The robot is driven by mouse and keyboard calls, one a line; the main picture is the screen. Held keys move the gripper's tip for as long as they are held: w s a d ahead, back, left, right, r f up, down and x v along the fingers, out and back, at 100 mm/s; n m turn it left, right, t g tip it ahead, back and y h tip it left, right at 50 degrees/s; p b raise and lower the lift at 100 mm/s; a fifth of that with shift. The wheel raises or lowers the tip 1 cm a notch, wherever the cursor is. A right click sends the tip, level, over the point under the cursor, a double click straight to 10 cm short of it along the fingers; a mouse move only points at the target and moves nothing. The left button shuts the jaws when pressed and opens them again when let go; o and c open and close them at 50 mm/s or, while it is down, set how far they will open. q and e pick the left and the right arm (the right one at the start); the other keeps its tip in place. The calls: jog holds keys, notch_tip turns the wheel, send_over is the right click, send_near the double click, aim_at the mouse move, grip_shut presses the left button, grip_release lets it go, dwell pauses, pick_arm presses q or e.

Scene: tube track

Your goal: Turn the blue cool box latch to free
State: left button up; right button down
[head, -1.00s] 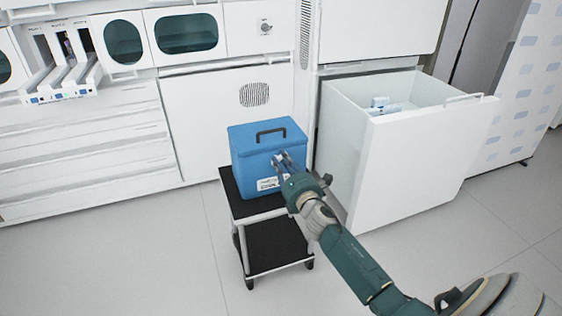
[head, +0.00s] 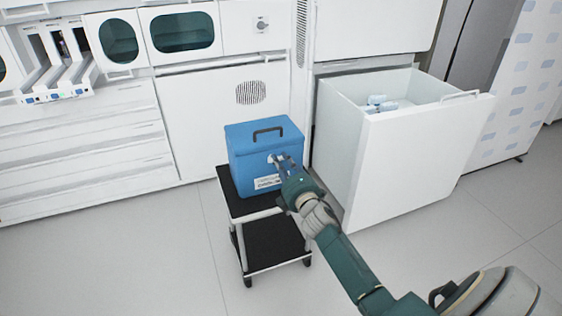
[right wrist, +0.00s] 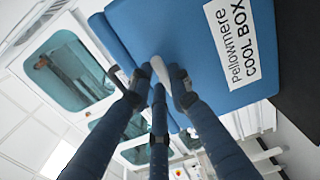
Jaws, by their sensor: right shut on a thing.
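The blue cool box (head: 252,146) has a dark top handle (head: 269,133) and stands on the upper shelf of a small black cart (head: 232,207). Its lid looks shut. In the right wrist view the box (right wrist: 190,35) carries a white label (right wrist: 232,40) reading "Pellowmere COOL BOX". My right gripper (head: 277,160) is at the box's front face, above the label. In the right wrist view its fingers (right wrist: 158,85) close around a small pale latch (right wrist: 160,70). The fingers partly hide the latch, so its exact angle is hard to tell. My left gripper is not in view.
A large white drawer (head: 415,165) stands open right of the cart, with small items inside. White cabinets (head: 80,150) line the wall behind. The floor (head: 120,260) left of the cart is clear.

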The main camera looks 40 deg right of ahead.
jog(key=shift+f, duration=0.1)
dwell(0.3)
jog(key=c, duration=1.6)
grip_release()
jog(key=shift+s, duration=0.1)
jog(key=v, duration=1.2)
